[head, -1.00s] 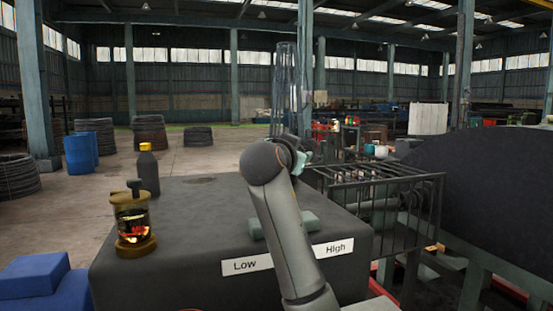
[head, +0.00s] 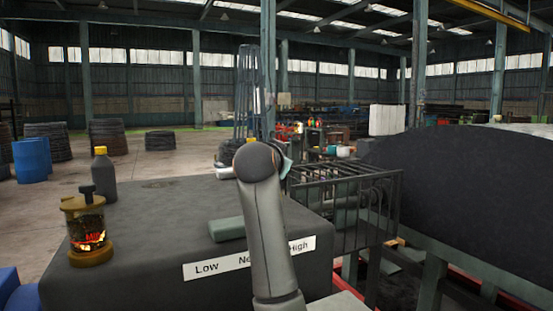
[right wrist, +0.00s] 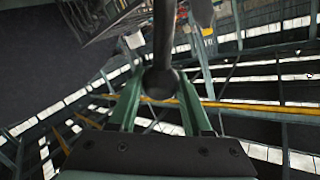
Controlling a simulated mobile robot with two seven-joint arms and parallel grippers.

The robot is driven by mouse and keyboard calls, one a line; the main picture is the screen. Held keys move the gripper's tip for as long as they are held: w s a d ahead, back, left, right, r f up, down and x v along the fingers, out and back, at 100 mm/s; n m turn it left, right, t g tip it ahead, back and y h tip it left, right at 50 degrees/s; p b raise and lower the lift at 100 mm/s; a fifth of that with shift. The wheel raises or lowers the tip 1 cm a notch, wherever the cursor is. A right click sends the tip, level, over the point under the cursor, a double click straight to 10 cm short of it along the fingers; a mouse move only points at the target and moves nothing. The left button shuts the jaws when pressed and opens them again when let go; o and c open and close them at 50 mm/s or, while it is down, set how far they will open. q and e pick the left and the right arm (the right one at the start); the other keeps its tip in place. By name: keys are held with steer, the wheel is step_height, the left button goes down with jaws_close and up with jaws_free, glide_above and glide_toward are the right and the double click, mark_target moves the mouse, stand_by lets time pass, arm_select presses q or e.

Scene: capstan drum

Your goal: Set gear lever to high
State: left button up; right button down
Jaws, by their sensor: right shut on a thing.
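The gear lever shows in the right wrist view as a dark rod ending in a round knob (right wrist: 161,83). My right gripper (right wrist: 159,76) is shut on it, with one green finger on each side of the knob. In the head view my right arm hides the lever, and only a bit of the gripper (head: 286,167) shows past the arm. The white label strip (head: 208,267) on the dark box (head: 140,262) reads Low at left and High at right, with the middle word partly covered by my arm. My left gripper is not in view.
A greenish block (head: 227,229) lies on the box top. A brass-based lantern (head: 87,230) and a dark bottle (head: 103,178) stand at its left. A barred metal rack (head: 345,205) and a large dark drum (head: 465,185) stand to the right.

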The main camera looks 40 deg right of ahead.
steer(key=shift+d+f, duration=0.15)
steer(key=shift+f, duration=0.15)
steer(key=shift+c, duration=1.7)
jaws_free()
steer(key=shift+d, duration=0.1)
steer(key=shift+r, duration=0.15)
steer(key=shift+s, duration=0.1)
steer(key=shift+s+a, duration=0.15)
steer(key=shift+a, duration=0.2)
steer(key=b+v, duration=0.2)
steer(key=v, duration=1)
steer(key=shift+b, duration=0.3)
steer(key=shift+r, duration=0.1)
